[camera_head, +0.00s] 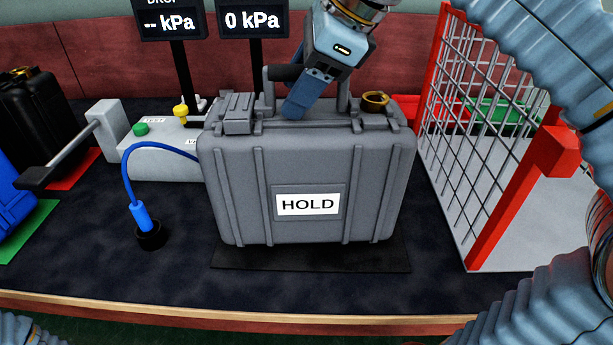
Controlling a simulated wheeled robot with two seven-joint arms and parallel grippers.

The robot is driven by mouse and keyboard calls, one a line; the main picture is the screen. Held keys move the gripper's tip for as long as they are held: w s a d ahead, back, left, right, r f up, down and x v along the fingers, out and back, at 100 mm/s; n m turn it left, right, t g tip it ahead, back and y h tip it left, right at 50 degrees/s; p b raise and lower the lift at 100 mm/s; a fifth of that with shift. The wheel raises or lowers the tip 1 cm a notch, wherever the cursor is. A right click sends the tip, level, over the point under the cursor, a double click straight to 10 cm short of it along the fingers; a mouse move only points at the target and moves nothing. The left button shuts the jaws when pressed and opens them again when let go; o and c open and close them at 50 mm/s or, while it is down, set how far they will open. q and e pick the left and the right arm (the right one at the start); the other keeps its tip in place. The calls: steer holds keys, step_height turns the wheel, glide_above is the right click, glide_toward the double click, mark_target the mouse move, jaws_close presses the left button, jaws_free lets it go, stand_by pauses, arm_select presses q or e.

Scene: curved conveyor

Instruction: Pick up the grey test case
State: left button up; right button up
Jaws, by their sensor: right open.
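The grey test case (234,190) stands upright on a dark mat (225,257) in the middle of the table, with a white HOLD label on its front. Its handle (284,73) stands up from the top; the middle of it is hidden behind my right gripper. My right gripper (297,104) is open and reaches down from above at the handle, its fingers just over the case top. I cannot tell whether the handle lies between the fingers. A brass fitting (375,99) sits on the case top at right. My left gripper is out of view.
A red-framed wire cage (480,110) stands close at right. At left are a grey test unit (150,160) with a lever (70,155), and a blue hose (126,175) plugged into a black socket (151,236). Two pressure displays (252,20) stand behind. Black (40,115) and blue cases (10,200) are far left.

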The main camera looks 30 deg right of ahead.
jaws_close()
steer(key=shift+r, duration=0.1)
stand_by(1.2)
